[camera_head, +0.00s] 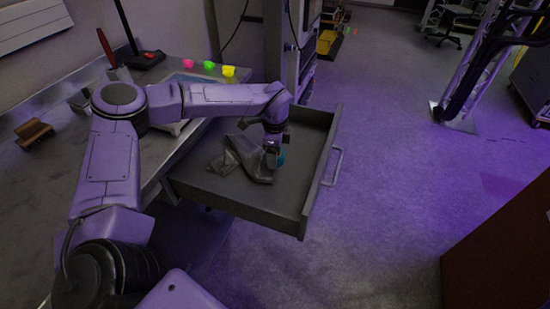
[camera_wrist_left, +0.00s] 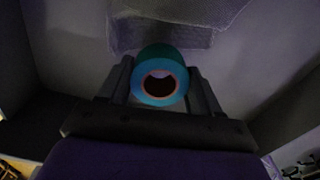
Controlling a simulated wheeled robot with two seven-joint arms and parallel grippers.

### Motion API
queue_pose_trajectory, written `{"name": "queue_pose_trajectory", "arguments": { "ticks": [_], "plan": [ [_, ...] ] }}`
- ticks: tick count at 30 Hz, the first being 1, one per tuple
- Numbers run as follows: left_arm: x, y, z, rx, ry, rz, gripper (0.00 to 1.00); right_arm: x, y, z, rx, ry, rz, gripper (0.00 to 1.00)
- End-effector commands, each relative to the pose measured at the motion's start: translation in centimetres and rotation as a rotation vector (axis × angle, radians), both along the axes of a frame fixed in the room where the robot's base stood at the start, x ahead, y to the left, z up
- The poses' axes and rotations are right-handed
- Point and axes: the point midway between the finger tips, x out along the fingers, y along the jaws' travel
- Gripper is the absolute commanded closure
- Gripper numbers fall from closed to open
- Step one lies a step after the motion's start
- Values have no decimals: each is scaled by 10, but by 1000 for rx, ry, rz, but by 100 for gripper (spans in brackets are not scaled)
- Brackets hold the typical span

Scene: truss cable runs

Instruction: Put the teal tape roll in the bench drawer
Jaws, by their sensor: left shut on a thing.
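The teal tape roll (camera_wrist_left: 160,60) sits between the two fingers of my left gripper (camera_wrist_left: 160,85) in the left wrist view. In the head view only a small teal patch (camera_head: 281,158) of it shows beside my left gripper (camera_head: 272,158), which is shut on it. The bench drawer (camera_head: 322,180) is pulled open, its handle on the right side. My left gripper and the roll are over the drawer's inside; whether the roll touches the drawer floor I cannot tell. My right gripper is in neither view.
A grey crumpled or folded item (camera_head: 250,160) lies in the drawer near my left gripper. The metal bench (camera_head: 60,165) carries a brown block (camera_head: 34,132), a red-handled tool (camera_head: 105,45) and small pink, green and yellow items (camera_head: 228,71). The drawer's front right area is bare.

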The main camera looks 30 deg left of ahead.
Motion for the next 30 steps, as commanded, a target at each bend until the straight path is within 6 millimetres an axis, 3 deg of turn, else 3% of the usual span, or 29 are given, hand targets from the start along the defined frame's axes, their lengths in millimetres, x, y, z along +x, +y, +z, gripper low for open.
{"name": "queue_pose_trajectory", "arguments": {
  "ticks": [9, 20, 21, 23, 30],
  "plan": [
    [7, 2, -40, -1, 1, 0, 68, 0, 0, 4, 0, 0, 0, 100],
    [7, 2, -46, -2, -1, -1, 68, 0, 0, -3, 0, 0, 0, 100],
    [7, 2, -45, -1, 0, 0, 27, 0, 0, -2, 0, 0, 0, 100],
    [7, 2, -44, -1, 0, -1, 11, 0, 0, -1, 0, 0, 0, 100],
    [7, 2, -44, -2, -1, -1, 11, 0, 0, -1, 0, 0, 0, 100]
  ]
}}
